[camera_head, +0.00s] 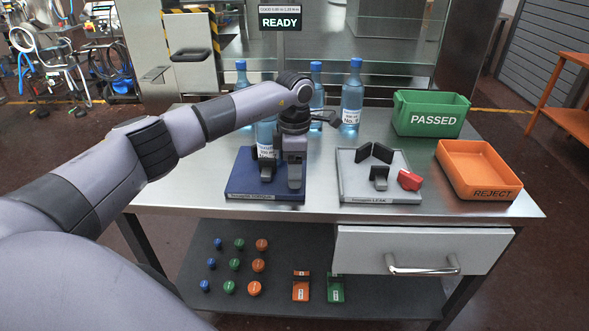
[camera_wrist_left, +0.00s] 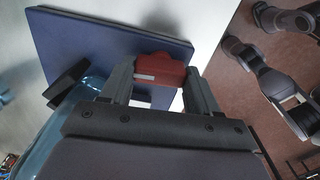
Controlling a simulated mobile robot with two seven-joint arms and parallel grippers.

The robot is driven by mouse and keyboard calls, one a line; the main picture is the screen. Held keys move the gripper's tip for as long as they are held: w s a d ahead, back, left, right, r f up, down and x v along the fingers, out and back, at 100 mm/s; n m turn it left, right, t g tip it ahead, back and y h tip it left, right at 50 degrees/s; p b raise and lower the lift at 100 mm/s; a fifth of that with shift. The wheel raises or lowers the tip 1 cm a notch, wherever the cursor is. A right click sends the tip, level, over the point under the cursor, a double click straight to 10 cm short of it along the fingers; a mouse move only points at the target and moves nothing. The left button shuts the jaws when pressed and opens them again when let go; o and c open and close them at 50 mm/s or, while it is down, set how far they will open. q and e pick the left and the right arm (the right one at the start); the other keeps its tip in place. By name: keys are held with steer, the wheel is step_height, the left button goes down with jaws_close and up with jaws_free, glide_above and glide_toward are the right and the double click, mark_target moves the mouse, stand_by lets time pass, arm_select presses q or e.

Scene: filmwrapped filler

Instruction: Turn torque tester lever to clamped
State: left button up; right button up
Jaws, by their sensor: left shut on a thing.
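The torque tester is a dark blue plate (camera_head: 240,187) at the front left of the steel table, with black clamp jaws (camera_head: 266,168). A blue bottle (camera_head: 266,140) stands in it, partly hidden by my left arm; its side also shows in the left wrist view (camera_wrist_left: 75,120). My left gripper (camera_head: 295,182) is low over the plate's right side. In the left wrist view, the tester's red lever (camera_wrist_left: 160,68) sits between the fingers of my left gripper (camera_wrist_left: 161,85), which are shut on it. In the head view the gripper hides this lever.
A grey leak tester (camera_head: 349,188) with a red lever (camera_head: 409,180) stands to the right. Behind are several blue bottles (camera_head: 352,95), a green PASSED bin (camera_head: 430,114) and an orange REJECT tray (camera_head: 478,168). A screen (camera_head: 280,20) reads READY. Coloured caps lie on the lower shelf (camera_head: 200,265).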

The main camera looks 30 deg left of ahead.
arm_select(q)
steer(key=m, duration=0.5)
steer(key=shift+m+b, duration=0.3)
steer(key=shift+m, duration=2.1)
steer(key=o, duration=0.8)
step_height(320, 180, up, 7)
steer(key=shift+r+b, duration=0.15)
steer(key=shift+b, duration=0.4)
